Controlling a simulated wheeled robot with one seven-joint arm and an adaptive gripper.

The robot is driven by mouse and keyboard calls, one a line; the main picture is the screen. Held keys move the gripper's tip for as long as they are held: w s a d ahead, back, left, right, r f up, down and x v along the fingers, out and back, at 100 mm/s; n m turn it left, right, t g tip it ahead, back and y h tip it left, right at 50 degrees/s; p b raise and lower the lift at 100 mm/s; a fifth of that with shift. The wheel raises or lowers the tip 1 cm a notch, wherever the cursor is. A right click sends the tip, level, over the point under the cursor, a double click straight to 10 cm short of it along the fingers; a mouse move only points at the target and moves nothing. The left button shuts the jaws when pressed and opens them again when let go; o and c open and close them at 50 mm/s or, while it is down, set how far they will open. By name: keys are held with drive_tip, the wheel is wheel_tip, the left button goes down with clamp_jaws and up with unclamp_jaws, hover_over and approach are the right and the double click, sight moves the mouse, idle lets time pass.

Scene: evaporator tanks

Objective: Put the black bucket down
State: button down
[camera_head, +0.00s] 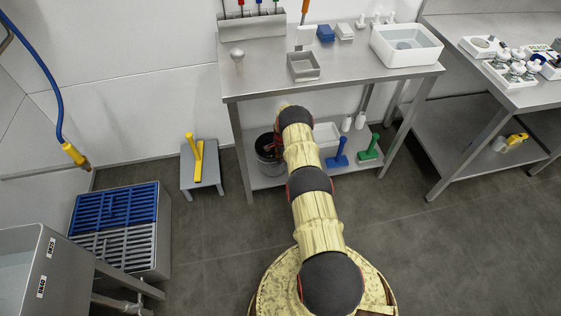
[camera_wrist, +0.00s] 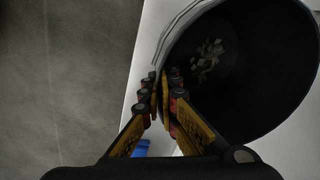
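The black bucket (camera_head: 266,150) is at the left end of the steel table's lower shelf (camera_head: 262,183), partly hidden by my arm. I cannot tell whether its base touches the shelf. In the wrist view the black bucket (camera_wrist: 262,60) opens toward the camera, with small pale pieces inside and a pale rim at its left. My gripper (camera_wrist: 163,84) has its fingers close together with the bucket's near-left wall between them. In the head view my gripper (camera_head: 279,148) is mostly hidden behind my arm beside the bucket.
A white tub (camera_head: 325,134), a blue brush (camera_head: 338,153) and a green brush (camera_head: 369,148) stand on the lower shelf to the right. A grey stool (camera_head: 202,173) with a yellow tool is left of the table. The table top (camera_head: 265,80) is overhead. Floor in front is clear.

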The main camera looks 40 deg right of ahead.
drive_tip(key=c, duration=2.5)
unclamp_jaws()
drive_tip(key=shift+f, duration=0.15)
drive_tip(key=shift+c, duration=0.2)
drive_tip(key=o, duration=0.5)
wheel_tip(320, 180, up, 8)
drive_tip(key=p, duration=0.3)
drive_tip(key=shift+s, duration=0.35)
drive_tip(key=shift+a+f, duration=0.1)
drive_tip(key=shift+f, duration=0.05)
